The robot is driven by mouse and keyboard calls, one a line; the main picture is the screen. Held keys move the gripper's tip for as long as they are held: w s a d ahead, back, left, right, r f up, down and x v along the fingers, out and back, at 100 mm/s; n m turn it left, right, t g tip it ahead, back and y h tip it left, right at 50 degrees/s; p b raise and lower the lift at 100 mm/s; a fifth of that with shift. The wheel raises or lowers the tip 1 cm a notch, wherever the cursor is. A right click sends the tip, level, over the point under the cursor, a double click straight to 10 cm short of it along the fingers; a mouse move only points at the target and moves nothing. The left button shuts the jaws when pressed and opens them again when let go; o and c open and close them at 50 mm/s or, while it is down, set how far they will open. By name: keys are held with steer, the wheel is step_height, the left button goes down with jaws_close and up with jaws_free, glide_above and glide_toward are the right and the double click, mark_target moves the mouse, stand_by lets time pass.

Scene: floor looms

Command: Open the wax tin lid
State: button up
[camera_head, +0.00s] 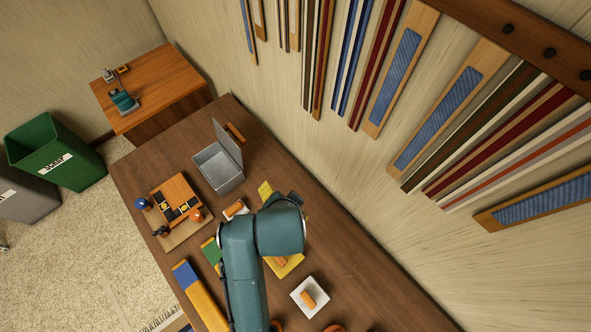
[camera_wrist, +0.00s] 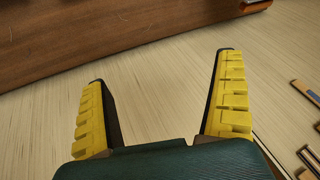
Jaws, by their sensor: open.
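A grey metal tin (camera_head: 219,176) with a hinged lid (camera_head: 229,146) stands on the brown bench in the head view; I take it for the wax tin. Its lid stands raised at the back, on the wall side, and the tin's mouth is uncovered. My gripper (camera_wrist: 160,78) shows in the wrist view, open and empty, with its yellow-padded fingers wide apart toward the pale wall. In the head view my own arm hides the gripper, to the right of and nearer than the tin. The tin is not in the wrist view.
The bench (camera_head: 345,258) also holds a wooden tray (camera_head: 172,238) of small parts and a white dish (camera_head: 310,308) with an orange block. Slats and blue-inlaid boards (camera_head: 396,84) hang on the wall. A green bin (camera_head: 55,155) stands on the floor.

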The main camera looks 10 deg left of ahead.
steer(key=w+d+r+n+t, duration=0.1)
steer(key=w+d+r+t, duration=0.1)
steer(key=r, duration=0.6)
steer(key=shift+w+r+t+y+p, duration=0.4)
steer(key=shift+w+t, duration=0.2)
steer(key=shift+w, duration=0.55)
steer(key=shift+f, duration=0.1)
